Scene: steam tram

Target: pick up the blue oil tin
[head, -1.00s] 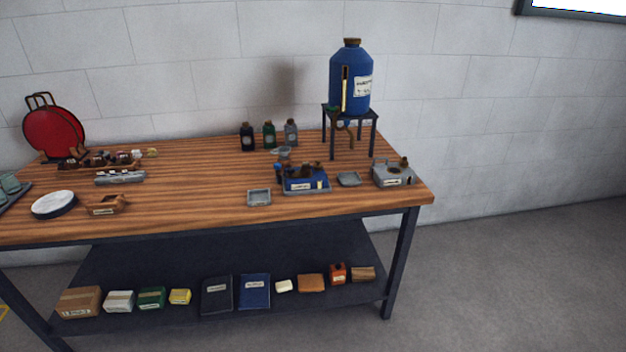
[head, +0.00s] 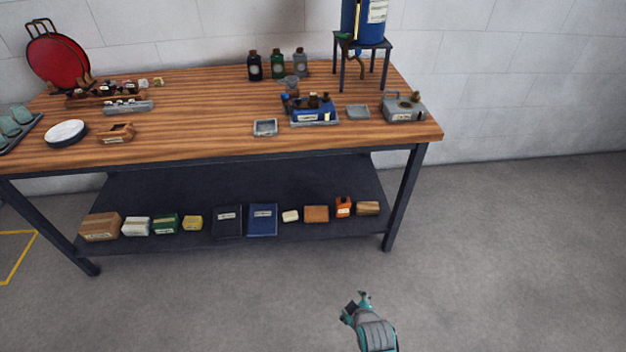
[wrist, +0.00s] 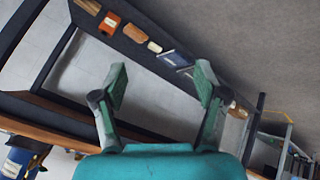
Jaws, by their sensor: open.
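A small blue labelled container (head: 313,111) with dark brown tops sits in a grey tray on the workbench, right of centre in the head view; its details are too small to be sure it is the oil tin. A large blue drum (head: 372,18) stands on a dark stand behind it, its top cut off. My gripper (head: 354,304) is low over the floor in front of the bench, well apart from both. In the wrist view my gripper (wrist: 161,80) is open with nothing between its fingers. A blue thing (wrist: 22,157) shows at the lower left there.
The wooden bench top (head: 200,130) also holds several bottles, a grey box (head: 404,108), small trays and a red round thing (head: 58,60). Its lower shelf (head: 130,190) carries boxes and books. The floor (head: 520,260) to the right is clear.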

